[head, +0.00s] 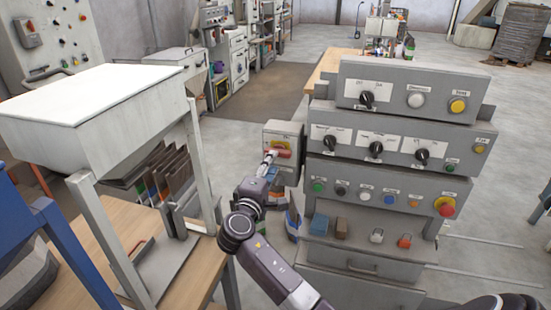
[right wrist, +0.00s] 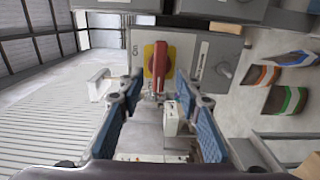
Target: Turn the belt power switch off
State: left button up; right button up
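The belt power switch is a red rotary handle on a yellow plate, on the front of a grey box (head: 284,134) at the left side of the control console. In the right wrist view the red handle (right wrist: 159,62) lies upright in the picture on its yellow plate (right wrist: 148,56). My right gripper (head: 268,163) is just in front of the switch in the head view. In the right wrist view its blue-padded fingers are spread apart (right wrist: 156,92), with the handle beyond and between their tips. Contact cannot be told. My left gripper is not in view.
The grey console (head: 395,130) to the right carries knobs, push buttons and a red emergency-type button (head: 446,207). A white-topped hopper (head: 92,98) stands on the wooden table (head: 180,268) at left.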

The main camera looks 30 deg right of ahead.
jog(key=v, duration=0.7)
jog(key=shift+d, duration=0.1)
